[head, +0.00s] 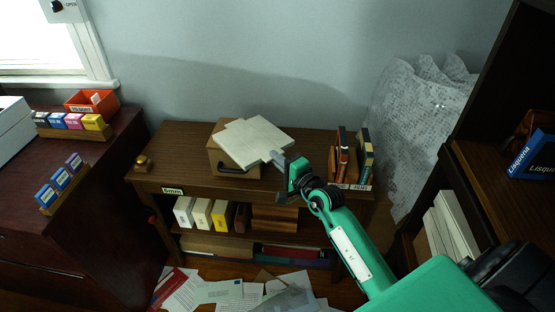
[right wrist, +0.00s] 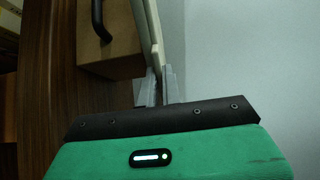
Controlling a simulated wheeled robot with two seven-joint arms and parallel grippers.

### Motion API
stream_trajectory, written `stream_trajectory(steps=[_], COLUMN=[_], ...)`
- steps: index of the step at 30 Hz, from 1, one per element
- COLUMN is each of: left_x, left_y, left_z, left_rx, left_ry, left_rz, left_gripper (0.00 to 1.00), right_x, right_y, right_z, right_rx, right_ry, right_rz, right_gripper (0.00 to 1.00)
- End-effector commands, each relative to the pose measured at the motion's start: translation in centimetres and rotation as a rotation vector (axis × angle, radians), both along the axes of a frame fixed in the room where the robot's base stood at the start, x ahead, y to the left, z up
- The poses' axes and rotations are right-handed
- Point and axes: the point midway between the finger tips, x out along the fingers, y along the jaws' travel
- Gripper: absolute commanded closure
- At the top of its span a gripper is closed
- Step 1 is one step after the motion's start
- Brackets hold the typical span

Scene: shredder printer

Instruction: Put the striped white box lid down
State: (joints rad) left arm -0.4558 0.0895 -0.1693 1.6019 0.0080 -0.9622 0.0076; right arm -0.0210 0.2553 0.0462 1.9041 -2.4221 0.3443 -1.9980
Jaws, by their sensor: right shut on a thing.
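The white box lid (head: 252,142) is a flat pale slab in the head view, over the brown box (head: 222,160) on the wooden shelf unit. It lies askew to the box, and whether it touches the box top is hidden. My right gripper (head: 278,160) is shut on the lid's near right edge. In the right wrist view, the gripper's fingers (right wrist: 158,88) pinch the lid's edge (right wrist: 149,30), with the brown box (right wrist: 115,45) and its dark handle beside it. Stripes on the lid are hard to make out. My left gripper is not in view.
Books (head: 342,157) stand at the shelf top's right end, and a small brass object (head: 143,163) sits at its left end. The shelf top (head: 175,150) is bare left of the box. Papers (head: 220,291) lie on the floor.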

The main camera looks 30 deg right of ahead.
Motion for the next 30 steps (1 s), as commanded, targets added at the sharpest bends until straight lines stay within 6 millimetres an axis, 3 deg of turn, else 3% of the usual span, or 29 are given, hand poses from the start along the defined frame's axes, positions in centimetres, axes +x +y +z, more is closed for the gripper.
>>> stream_trajectory(steps=[1,3,4,16,21,30], left_x=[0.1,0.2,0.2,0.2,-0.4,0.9], left_y=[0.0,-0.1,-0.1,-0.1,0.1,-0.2], left_z=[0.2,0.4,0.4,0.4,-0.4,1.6], left_rx=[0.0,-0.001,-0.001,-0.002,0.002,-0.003], left_ry=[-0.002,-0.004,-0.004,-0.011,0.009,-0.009], left_rz=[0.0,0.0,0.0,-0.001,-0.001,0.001], left_gripper=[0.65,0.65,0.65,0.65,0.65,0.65], right_x=[0.0,0.0,0.0,-0.1,-2.6,-6.5], right_y=[0.0,0.0,0.0,0.0,-0.5,-1.2], right_z=[0.0,0.0,0.0,0.4,0.1,0.1], right_rx=[0.0,0.0,0.0,0.0,-0.002,0.0], right_ry=[0.0,0.0,0.0,0.0,0.003,0.001], right_rz=[0.0,0.0,0.0,0.0,0.0,0.0], right_gripper=[0.88,0.74,0.72,0.72,0.72,0.72])
